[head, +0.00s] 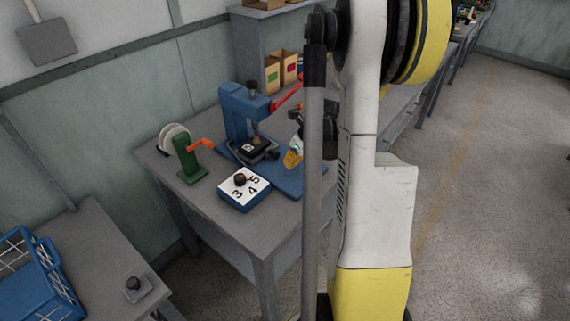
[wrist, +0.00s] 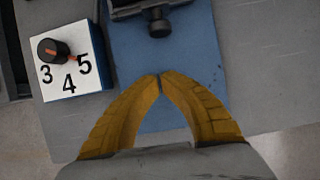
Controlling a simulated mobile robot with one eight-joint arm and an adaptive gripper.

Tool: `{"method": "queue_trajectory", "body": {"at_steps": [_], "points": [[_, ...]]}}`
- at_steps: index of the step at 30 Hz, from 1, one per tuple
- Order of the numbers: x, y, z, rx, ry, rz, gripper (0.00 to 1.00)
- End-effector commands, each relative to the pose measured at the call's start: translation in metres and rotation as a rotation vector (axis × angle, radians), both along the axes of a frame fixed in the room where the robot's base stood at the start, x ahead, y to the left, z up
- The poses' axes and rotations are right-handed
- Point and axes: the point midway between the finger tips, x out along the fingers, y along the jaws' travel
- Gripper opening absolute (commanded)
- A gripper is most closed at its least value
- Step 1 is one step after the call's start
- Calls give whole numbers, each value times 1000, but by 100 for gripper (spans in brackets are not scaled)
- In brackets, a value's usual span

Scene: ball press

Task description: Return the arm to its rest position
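My gripper (wrist: 160,76) shows in the wrist view with its two yellow fingers meeting at their tips. Nothing shows between them. The tips are above the blue base plate (wrist: 205,55) of the press. In the head view my gripper (head: 292,160) is over the right part of the bench, beside the blue press (head: 236,112). My arm column hides part of the gripper and arm there. The press has a red lever (head: 287,97), partly hidden behind my arm.
A dial box (head: 245,188) numbered 3, 4, 5 sits on the bench (head: 215,208) in front of the press. A green stand (head: 186,160) with an orange handle is left. A blue crate (head: 45,255) is on the lower-left table. Open floor (head: 485,190) lies right.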

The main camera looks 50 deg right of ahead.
Motion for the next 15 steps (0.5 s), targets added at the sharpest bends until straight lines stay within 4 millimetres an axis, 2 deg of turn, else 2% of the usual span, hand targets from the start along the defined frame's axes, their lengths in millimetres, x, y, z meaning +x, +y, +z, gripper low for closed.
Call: {"method": "queue_trajectory", "body": {"at_steps": [1, 6, 10, 15], "points": [[-5, 0, 19, 1, 0, -2, 0], [-19, -1, 51, 0, 0, -1, 0], [-26, -1, 65, 1, 0, -1, 0], [-29, -1, 71, 1, 0, 0, 0]]}}
